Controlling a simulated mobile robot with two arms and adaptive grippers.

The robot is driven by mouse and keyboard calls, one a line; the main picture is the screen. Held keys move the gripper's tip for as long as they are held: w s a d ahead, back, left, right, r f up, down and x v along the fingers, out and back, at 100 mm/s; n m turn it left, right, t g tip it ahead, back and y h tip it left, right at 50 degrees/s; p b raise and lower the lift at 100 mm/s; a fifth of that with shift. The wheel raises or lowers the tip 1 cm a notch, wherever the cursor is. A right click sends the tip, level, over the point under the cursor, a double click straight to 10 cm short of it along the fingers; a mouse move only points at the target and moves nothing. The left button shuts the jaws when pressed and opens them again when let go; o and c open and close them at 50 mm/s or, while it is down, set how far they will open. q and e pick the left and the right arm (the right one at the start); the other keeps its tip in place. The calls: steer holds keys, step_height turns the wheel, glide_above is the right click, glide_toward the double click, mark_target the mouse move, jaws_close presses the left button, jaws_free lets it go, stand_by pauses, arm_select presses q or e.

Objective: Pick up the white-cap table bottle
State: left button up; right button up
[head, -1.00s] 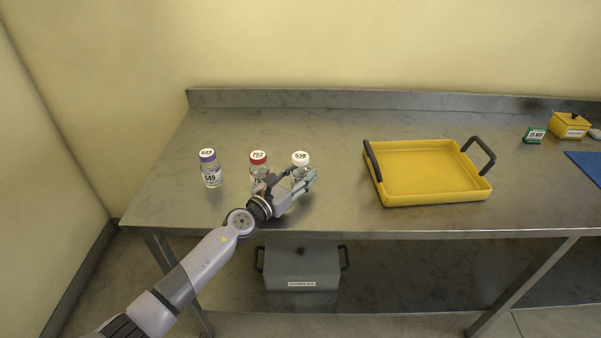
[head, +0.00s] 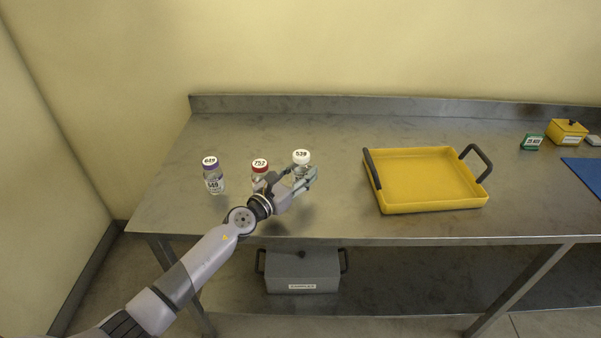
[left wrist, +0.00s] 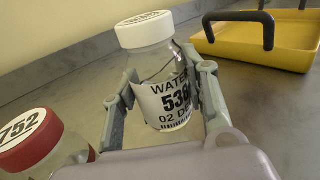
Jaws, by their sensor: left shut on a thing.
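The white-cap bottle (head: 301,158) stands at the right end of a row of bottles on the steel table. In the left wrist view the white-cap bottle (left wrist: 148,62) is clear, with a label reading WATER and 538. My left gripper (head: 304,180) is shut on it, one finger on each side of its body; the left wrist view also shows the gripper (left wrist: 164,100). Whether the bottle's base touches the table is hidden by the gripper. My right gripper is not in view.
A red-cap bottle (head: 260,167) stands close to the left of my gripper, and a purple-cap bottle (head: 213,178) farther left. A yellow tray (head: 425,205) with dark handles sits to the right, with bare steel table (head: 335,210) between. A grey box (head: 302,272) is on the shelf below.

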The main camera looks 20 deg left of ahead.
arm_select(q)
step_height(320, 180, up, 15)
steer(key=p, duration=1.3)
steer(key=shift+r+p, duration=0.9)
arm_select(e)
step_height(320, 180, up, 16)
arm_select(q)
steer(key=shift+f, duration=0.1)
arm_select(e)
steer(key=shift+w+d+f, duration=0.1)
arm_select(q)
step_height(320, 180, down, 19)
steer(key=b, duration=1.8)
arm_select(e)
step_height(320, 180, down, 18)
arm_select(q)
steer(key=shift+r, duration=0.2)
